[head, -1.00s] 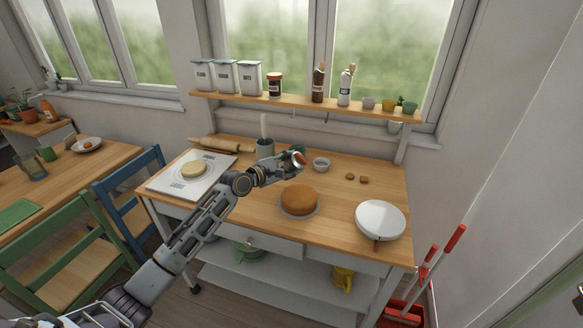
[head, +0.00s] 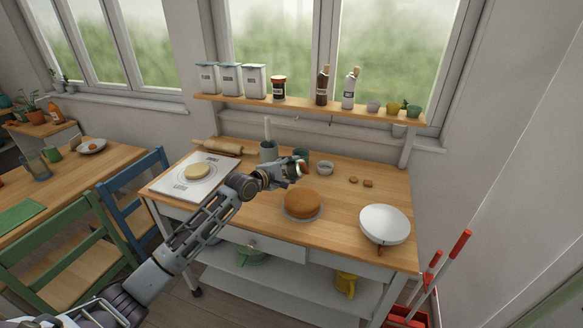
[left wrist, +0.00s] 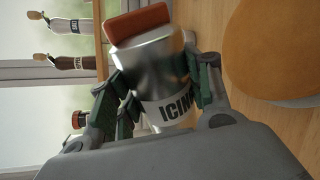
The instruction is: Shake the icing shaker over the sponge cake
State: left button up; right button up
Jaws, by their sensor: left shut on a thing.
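The sponge cake (head: 303,202) sits on a plate in the middle of the wooden worktop; its golden top also fills the right side of the left wrist view (left wrist: 280,45). My left gripper (head: 294,171) is just above and behind the cake in the head view. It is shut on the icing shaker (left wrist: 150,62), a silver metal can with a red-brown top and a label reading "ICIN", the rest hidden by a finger. In the head view the shaker is small and mostly hidden by the gripper. My right gripper is out of view.
A shelf (head: 235,101) runs behind.

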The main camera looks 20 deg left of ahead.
pick_arm(q)
jog(key=shift+m+y+p, duration=0.3)
jog(key=shift+m+p, duration=0.1)
jog(key=shift+p, duration=0.35)
jog(key=shift+f+m+y+p, duration=0.1)
jog(key=shift+m+y+p, duration=0.3)
jog(key=shift+m+p, duration=0.4)
jog(key=shift+a+f+m+t+p, duration=0.15)
jog(key=shift+m+t+p, duration=0.2)
jog(key=shift+m, duration=0.55)
jog(key=shift+f+m+y, duration=0.2)
jog(key=shift+m+y, duration=0.4)
jog(key=shift+m, duration=0.2)
jog(key=shift+p, duration=0.3)
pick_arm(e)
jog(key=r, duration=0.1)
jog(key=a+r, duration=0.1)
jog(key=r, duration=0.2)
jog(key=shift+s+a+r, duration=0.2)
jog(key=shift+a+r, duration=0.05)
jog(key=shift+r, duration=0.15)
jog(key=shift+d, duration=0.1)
